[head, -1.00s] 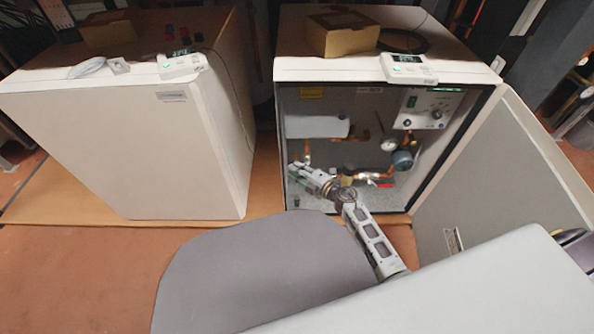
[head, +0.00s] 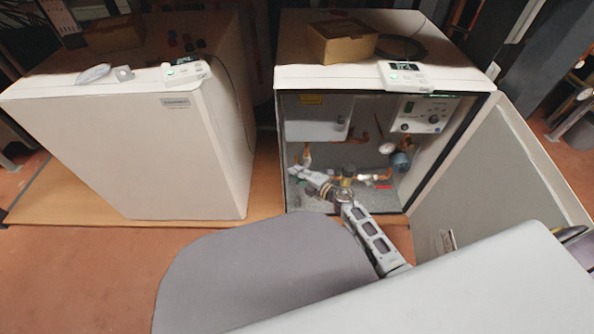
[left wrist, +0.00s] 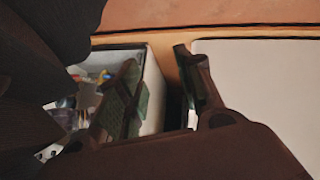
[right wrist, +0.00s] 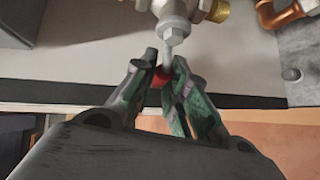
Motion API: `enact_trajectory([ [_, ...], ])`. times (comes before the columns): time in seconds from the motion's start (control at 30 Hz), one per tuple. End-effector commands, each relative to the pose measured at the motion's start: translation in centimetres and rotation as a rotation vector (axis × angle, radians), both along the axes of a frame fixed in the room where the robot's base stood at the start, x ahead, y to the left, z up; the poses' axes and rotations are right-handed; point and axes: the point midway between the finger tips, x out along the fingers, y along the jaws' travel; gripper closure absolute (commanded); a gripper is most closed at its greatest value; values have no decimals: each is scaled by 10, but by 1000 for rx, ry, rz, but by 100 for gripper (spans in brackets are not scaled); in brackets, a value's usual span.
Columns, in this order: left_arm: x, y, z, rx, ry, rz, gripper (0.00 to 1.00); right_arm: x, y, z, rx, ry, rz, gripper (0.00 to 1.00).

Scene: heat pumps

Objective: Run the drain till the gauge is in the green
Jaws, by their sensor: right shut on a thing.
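The gauge (head: 387,148) is a small round white dial inside the open heat pump cabinet (head: 345,75); its needle and colours are too small to read. My right gripper (head: 297,172) reaches into the cabinet's lower left. In the right wrist view my right gripper (right wrist: 165,72) is shut on a small red handle (right wrist: 158,79) below a metal valve (right wrist: 174,27). The fingers hide part of the handle. My left gripper (left wrist: 160,80) has its fingers apart and empty in the left wrist view, away from the valve.
The cabinet door (head: 480,165) stands open on the right. Copper pipes, another red lever (head: 383,187) and a control panel (head: 424,114) are inside. A closed white cabinet (head: 150,150) stands at left. A cardboard box (head: 342,42) and a display unit (head: 403,75) sit on top.

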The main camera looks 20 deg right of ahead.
Motion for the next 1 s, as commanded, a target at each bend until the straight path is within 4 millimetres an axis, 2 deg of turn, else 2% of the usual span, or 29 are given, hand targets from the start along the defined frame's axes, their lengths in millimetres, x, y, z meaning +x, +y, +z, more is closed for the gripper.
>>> enact_trajectory([
  [0.03, -1, 1, 7, 4, 5, 2, 64, -1, -1, 1, -13, 7, 0, 100],
  [0.47, -5, 5, 36, 42, 46, 17, 64, -1, -1, -3, -115, 35, 0, 100],
  [1.0, -9, 25, 119, 177, 161, -47, 64, -1, -3, -8, -243, 73, -2, 100],
])
